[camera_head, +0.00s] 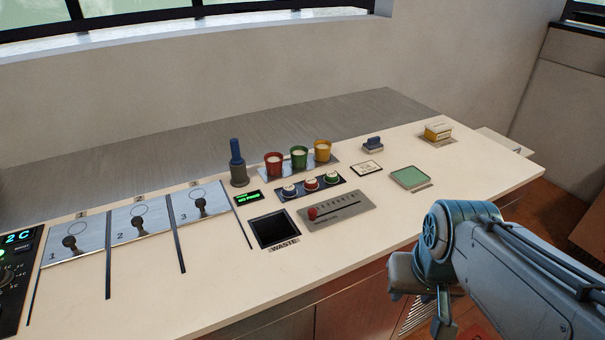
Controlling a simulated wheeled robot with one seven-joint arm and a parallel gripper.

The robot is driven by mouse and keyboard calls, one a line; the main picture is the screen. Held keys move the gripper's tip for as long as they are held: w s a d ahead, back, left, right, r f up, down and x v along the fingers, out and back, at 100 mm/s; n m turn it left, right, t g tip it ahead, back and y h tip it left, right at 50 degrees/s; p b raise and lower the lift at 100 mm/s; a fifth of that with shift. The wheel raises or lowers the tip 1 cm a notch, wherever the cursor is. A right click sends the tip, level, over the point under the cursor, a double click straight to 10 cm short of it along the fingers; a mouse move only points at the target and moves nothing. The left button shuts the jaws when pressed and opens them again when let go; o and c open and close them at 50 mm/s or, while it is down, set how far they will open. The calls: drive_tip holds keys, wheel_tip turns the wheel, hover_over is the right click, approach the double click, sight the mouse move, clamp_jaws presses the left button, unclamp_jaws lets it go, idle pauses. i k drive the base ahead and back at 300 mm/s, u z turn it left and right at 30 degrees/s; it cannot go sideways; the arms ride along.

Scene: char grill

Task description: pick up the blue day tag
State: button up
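No piece is clearly readable as a blue day tag. A small dark-blue piece (372,142) sits on a pale block at the back right of the counter, and I cannot tell if it is the tag. Another blue thing, an upright handle (236,150), stands in a dark grey holder left of the cups. My gripper (425,298) is at the lower right, in front of the counter's front edge and well apart from both blue things. It points down, partly hidden by my wrist, and its opening is unclear. I see nothing held.
The cream counter (180,285) holds red, green and yellow cups (299,157), coloured buttons (311,184), a red-knob slider (337,210), a waste opening (274,230), a green pad (410,178) and a yellow-topped block (437,132). Numbered lever panels (140,221) stand left. The front right counter is clear.

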sight(289, 190)
drive_tip(key=z, duration=0.8)
drive_tip(key=k, duration=1.1)
drive_tip(key=z, duration=0.75)
drive_tip(key=i, duration=1.4)
drive_tip(key=u, duration=1.65)
drive_tip(key=i, duration=0.8)
drive_tip(key=u, duration=0.95)
